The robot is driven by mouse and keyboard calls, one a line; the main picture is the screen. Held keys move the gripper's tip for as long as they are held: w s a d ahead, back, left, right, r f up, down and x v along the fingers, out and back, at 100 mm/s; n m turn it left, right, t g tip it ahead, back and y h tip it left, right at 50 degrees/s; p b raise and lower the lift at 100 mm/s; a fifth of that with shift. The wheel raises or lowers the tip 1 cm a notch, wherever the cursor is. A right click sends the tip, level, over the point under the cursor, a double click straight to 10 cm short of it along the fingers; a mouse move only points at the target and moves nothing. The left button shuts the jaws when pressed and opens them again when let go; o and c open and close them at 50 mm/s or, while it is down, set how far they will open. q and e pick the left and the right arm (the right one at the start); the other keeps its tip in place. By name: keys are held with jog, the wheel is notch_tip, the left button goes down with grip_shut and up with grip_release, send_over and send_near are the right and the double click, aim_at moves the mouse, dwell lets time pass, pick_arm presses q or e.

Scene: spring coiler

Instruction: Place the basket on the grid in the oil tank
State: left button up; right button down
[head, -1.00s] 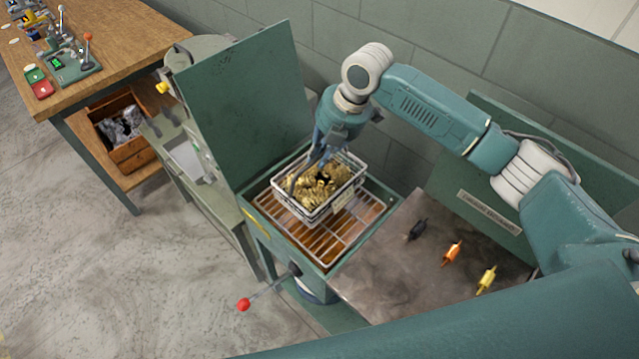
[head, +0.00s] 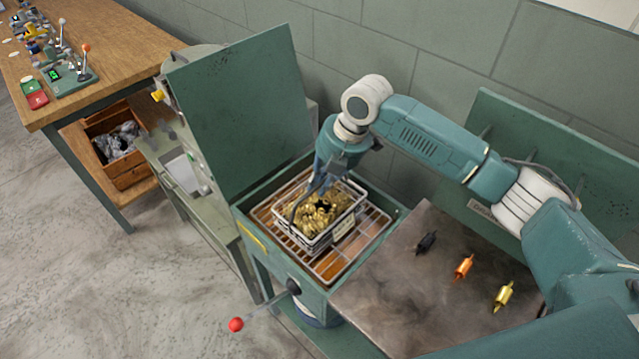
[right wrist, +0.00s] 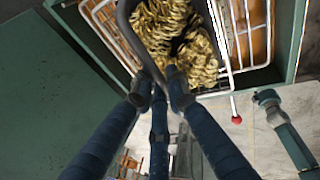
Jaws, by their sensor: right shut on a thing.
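The wire basket (head: 338,238), filled with brass-coloured coiled springs (head: 318,212), is inside the outline of the open green oil tank (head: 262,248). It looks level, directly over the wire grid (head: 368,236). I cannot tell whether its bottom touches the grid. My right gripper (head: 318,184) is above the basket, shut on its dark handle. In the right wrist view the fingers (right wrist: 160,88) close on the handle (right wrist: 128,30), with the springs (right wrist: 180,40) beyond. Brown oil shows between the grid wires. My left gripper is not in view.
The raised green lid (head: 240,100) stands at the tank's left. A lever with a red ball (head: 236,324) sticks out in front. A metal worktop (head: 400,290) at right carries black, orange and yellow parts (head: 464,267). A wooden bench (head: 120,55) stands at far left.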

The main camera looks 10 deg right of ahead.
aim_at(334, 205)
jog(key=c, duration=1.7)
grip_release()
jog(key=shift+c, duration=0.2)
jog(key=b+v, duration=0.2)
jog(key=v, duration=1)
